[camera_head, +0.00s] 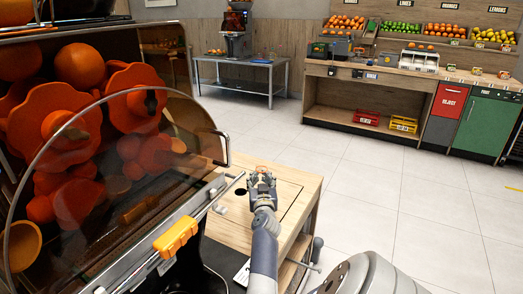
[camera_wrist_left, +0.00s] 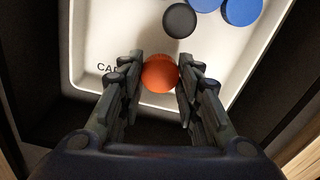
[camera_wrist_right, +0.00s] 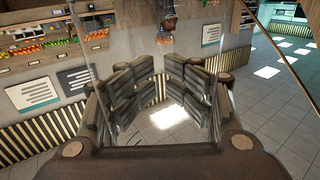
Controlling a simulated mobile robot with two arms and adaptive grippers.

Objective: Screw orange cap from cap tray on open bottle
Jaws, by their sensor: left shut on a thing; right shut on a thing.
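An orange cap (camera_wrist_left: 160,74) sits between the fingertips of my left gripper (camera_wrist_left: 160,78) in the left wrist view. The fingers are shut on its sides, over the white cap tray (camera_wrist_left: 101,31). In the right wrist view my right gripper (camera_wrist_right: 163,92) has its fingers around a clear, hardly visible thing that looks like the bottle (camera_wrist_right: 125,45). Its rim and contents are hard to make out. In the head view one gripper is above the wooden cart top, and I cannot tell which of mine it is. The cap tray cannot be made out there.
A black cap (camera_wrist_left: 180,20) and blue caps (camera_wrist_left: 242,11) lie in the tray. A large juicer (camera_head: 95,130) with a clear cover stands left of the wooden cart (camera_head: 290,185). Fruit stands (camera_head: 415,55) and a metal table (camera_head: 243,62) are far back. Floor right of the cart is clear.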

